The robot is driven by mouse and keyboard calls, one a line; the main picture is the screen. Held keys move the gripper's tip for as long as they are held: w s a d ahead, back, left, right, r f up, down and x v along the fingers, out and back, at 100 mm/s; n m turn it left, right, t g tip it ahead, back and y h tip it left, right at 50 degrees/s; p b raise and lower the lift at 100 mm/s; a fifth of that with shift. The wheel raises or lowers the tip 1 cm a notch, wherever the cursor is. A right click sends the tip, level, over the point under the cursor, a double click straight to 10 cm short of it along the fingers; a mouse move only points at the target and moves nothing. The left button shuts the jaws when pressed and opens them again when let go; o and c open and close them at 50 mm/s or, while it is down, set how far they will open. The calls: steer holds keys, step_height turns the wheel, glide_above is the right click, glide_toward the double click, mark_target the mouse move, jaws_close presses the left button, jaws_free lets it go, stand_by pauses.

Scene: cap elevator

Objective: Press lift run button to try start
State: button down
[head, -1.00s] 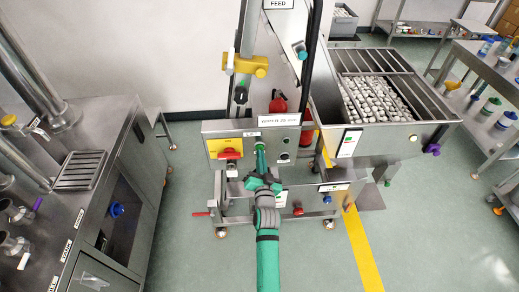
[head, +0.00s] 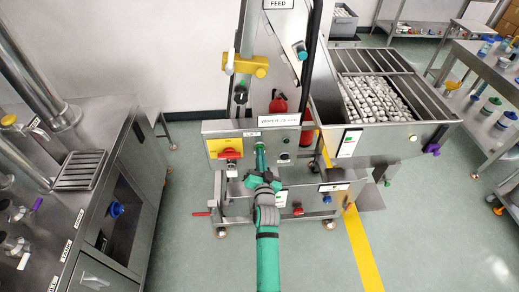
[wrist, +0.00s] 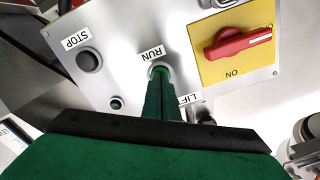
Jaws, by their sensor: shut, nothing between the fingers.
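The lift control panel (head: 285,137) is a grey metal box in the middle of the head view. In the wrist view, upside down, the green RUN button (wrist: 158,68) sits in a pale ring under its RUN label. My green gripper (wrist: 159,80) is shut and empty, its tips at the RUN button and covering part of it. They look touching or nearly so; I cannot tell whether the button is pushed in. In the head view my gripper (head: 260,149) reaches the panel's front face and hides the button.
A dark STOP button (wrist: 88,60) and a small green-centred fitting (wrist: 116,103) are beside RUN. A red rotary switch (wrist: 238,46) on a yellow plate, marked ON, is on the other side. A hopper of white caps (head: 380,100) stands right; a steel cabinet (head: 100,190) stands left.

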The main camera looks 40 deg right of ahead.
steer(key=shift+w+d, duration=0.2)
steer(key=shift+w, duration=0.15)
stand_by(0.4)
steer(key=shift+v, duration=2.75)
steer(key=s+a+f+n+y, duration=0.2)
steer(key=s+a+f+n, duration=0.15)
steer(key=s+a, duration=0.65)
steer(key=s+a+f+n+y, duration=0.2)
steer(key=s+a+f, duration=0.35)
steer(key=a, duration=0.95)
steer(key=s+a+r+n+y, duration=0.2)
steer(key=s+a+r, duration=0.3)
steer(key=s, duration=0.5)
steer(key=s+a+r+n+y, duration=0.3)
steer(key=s+a+r, duration=0.3)
steer(key=s, duration=0.5)
steer(key=shift+a+n, duration=0.2)
steer(key=shift+n, duration=0.65)
